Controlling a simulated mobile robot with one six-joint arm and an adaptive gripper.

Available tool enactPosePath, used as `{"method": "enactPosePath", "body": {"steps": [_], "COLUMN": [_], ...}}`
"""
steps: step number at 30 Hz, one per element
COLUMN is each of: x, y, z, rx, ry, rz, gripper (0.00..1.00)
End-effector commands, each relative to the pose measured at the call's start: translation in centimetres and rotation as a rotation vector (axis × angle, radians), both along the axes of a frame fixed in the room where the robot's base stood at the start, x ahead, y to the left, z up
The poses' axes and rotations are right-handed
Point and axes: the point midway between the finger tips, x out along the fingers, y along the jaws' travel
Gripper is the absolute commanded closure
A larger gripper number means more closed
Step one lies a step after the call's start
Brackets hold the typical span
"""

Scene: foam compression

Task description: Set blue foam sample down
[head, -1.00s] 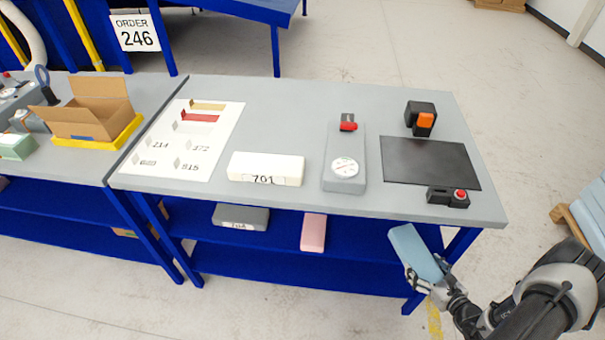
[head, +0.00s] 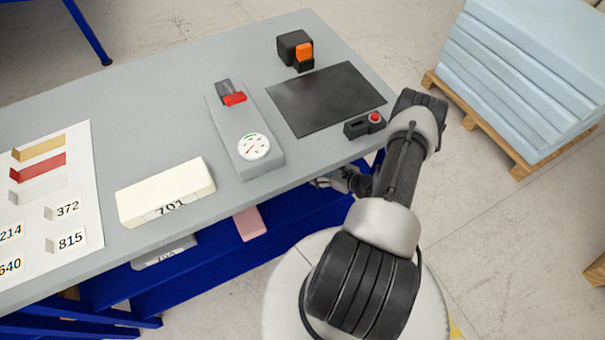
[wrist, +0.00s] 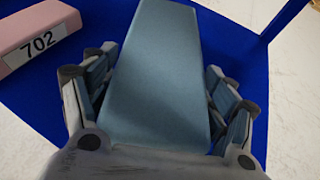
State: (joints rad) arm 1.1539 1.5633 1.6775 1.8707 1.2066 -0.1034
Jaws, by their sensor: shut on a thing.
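In the wrist view, the blue foam sample (wrist: 158,65) lies lengthwise between the fingers of my gripper (wrist: 160,110), which is shut on it. The sample is over the blue lower shelf (wrist: 230,45); I cannot tell whether it touches the shelf. In the head view, part of my gripper (head: 335,181) shows just below the front edge of the table, toward the right end of the lower shelf (head: 205,272). The sample itself is hidden there by the table top.
A pink block (wrist: 38,35) labelled 702 lies on the shelf left of the sample; it also shows in the head view (head: 249,224). A grey block (head: 165,252) lies further left. The table top (head: 160,100) overhangs the shelf. A gauge device (head: 243,130) and a white block (head: 165,191) stand on top.

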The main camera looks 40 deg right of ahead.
Motion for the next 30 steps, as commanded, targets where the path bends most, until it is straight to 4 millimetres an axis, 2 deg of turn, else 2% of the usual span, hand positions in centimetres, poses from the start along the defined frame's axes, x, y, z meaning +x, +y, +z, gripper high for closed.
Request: {"method": "enactPosePath", "body": {"steps": [1, 3, 11, 18, 29, 30], "x": [0.0, 0.0, 0.0, 0.0, 0.0, 0.0], "y": [0.1, 0.1, 0.1, 0.1, 0.1, 0.0], "z": [-1.7, -3.0, -5.2, -8.4, -8.5, -8.5], "rx": [0.002, 0.002, 0.001, 0.001, 0.0, 0.0], "ry": [0.001, 0.001, 0.0, 0.001, 0.0, 0.0], "rz": [0.0, 0.0, 0.001, 0.001, 0.001, 0.001], "gripper": [0.42, 0.42, 0.42, 0.42, 0.42, 0.2]}}
